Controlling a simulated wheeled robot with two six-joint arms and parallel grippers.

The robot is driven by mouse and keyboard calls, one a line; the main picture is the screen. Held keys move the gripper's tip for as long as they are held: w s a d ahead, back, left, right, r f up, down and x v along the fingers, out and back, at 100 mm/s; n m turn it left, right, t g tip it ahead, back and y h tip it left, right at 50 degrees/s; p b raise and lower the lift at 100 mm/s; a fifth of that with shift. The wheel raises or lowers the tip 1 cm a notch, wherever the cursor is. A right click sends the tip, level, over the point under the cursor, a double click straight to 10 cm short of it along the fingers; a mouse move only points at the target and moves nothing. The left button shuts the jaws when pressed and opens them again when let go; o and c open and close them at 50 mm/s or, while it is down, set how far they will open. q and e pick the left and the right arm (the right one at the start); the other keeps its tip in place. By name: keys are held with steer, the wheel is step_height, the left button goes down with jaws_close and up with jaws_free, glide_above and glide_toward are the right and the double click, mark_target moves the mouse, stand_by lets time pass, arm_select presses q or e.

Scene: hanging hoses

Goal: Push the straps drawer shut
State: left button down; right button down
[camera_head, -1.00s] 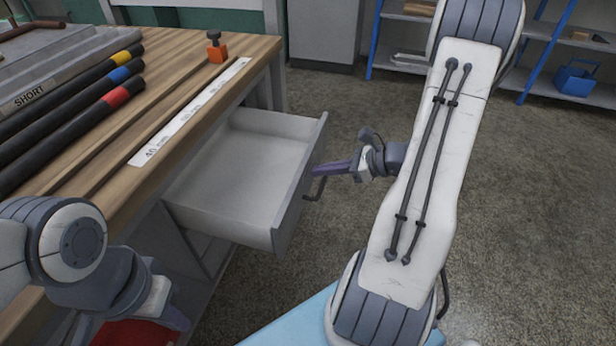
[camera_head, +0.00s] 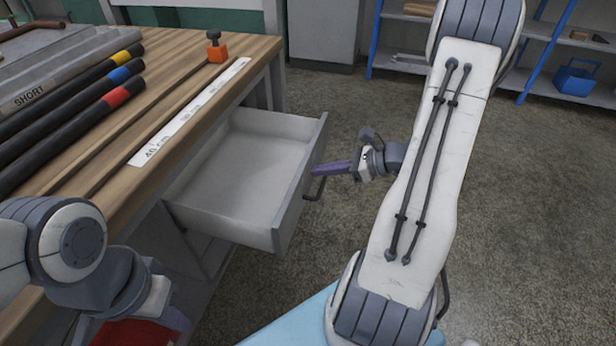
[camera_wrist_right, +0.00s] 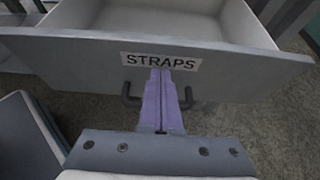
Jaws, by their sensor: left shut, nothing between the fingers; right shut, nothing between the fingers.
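The straps drawer (camera_head: 243,175) is pulled out from under the wooden workbench and looks empty. In the right wrist view its grey front (camera_wrist_right: 70,60) carries a "STRAPS" label (camera_wrist_right: 161,61) with a dark handle (camera_wrist_right: 130,95) below it. My right gripper (camera_head: 318,169) is shut, its purple fingers pointing at the drawer front. In the wrist view the fingertips (camera_wrist_right: 160,73) reach the label's lower edge, between the two ends of the handle. They are at or very near the front; contact is hard to tell. My left gripper is hidden below its wrist at lower left.
The workbench (camera_head: 150,75) holds black tubes with coloured bands (camera_head: 75,112), an orange block (camera_head: 217,50) and a white ruler strip (camera_head: 190,112). Blue-framed shelves (camera_head: 540,60) stand at the back right. The floor (camera_head: 530,200) right of my right arm is clear.

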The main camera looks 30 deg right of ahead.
steer(key=shift+w+a+b, duration=0.4)
steer(key=shift+w+a, duration=2.35)
steer(key=shift+w, duration=0.5)
steer(key=shift+w+a+b, duration=0.35)
steer(key=shift+w+a, duration=2.4)
steer(key=shift+w, duration=0.5)
steer(key=shift+w+a+b, duration=0.4)
steer(key=shift+w+a, duration=2.35)
steer(key=shift+w, duration=0.5)
steer(key=shift+s+d, duration=1.65)
steer(key=shift+s, duration=0.3)
steer(key=shift+s+d, duration=1.6)
steer(key=shift+s, duration=0.3)
